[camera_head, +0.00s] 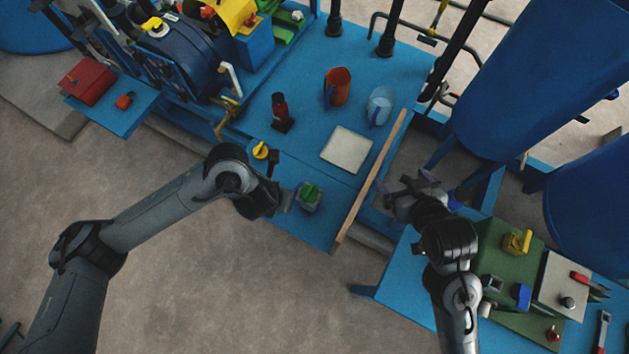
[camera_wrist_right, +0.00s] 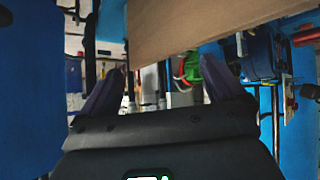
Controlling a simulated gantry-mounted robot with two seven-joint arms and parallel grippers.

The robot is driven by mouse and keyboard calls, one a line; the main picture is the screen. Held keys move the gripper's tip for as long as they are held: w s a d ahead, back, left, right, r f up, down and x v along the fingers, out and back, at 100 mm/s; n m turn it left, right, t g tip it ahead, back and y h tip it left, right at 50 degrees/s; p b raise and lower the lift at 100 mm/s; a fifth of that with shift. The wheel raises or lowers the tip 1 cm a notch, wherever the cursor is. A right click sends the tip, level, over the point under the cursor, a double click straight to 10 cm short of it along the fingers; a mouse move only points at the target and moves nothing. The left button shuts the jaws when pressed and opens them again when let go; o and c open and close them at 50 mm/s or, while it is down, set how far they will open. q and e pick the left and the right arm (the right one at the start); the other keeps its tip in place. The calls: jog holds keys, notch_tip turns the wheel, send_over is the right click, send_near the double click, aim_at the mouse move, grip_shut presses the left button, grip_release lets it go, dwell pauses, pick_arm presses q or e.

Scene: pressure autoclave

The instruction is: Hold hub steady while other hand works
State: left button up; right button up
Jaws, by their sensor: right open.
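No part is clearly recognisable as the hub. A small grey block with a green top (camera_head: 310,195) sits at the front of the blue bench, and may be it. My left gripper (camera_head: 286,198) is just left of this block. Its fingers are too small and dark to tell whether they touch it or are open. My right gripper (camera_head: 408,183) is open and empty, right of the bench's wooden edge strip. In the right wrist view its two fingers (camera_wrist_right: 165,75) are spread apart. A green, red-ringed part (camera_wrist_right: 187,68) shows beyond them.
The wooden strip (camera_head: 370,182) lies between my grippers and fills the top of the wrist view. Large blue tanks (camera_head: 540,80) stand right.

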jog(key=w+a+r+n+t+y, duration=0.35)
jog(key=w+a+r, duration=0.25)
jog(key=w+a, duration=0.4)
jog(key=w+a+r+n+g+y, duration=0.1)
jog(key=w+a+n+y, duration=0.2)
jog(key=a, duration=0.4)
jog(key=w+a+r+n+g+y, duration=0.1)
jog(key=w+a+n+y, duration=0.1)
jog(key=a+n, duration=0.35)
jog(key=m+g+h, duration=0.3)
jog(key=g+h, duration=0.7)
jog(key=g, duration=0.2)
send_near(316, 197)
jog(key=shift+d+t+y, duration=0.25)
jog(key=shift+s+a+f, duration=0.1)
jog(key=shift+s+f, duration=0.15)
jog(key=shift+f, duration=0.35)
notch_tip(316, 197, down, 10)
jog(key=shift+r, duration=0.1)
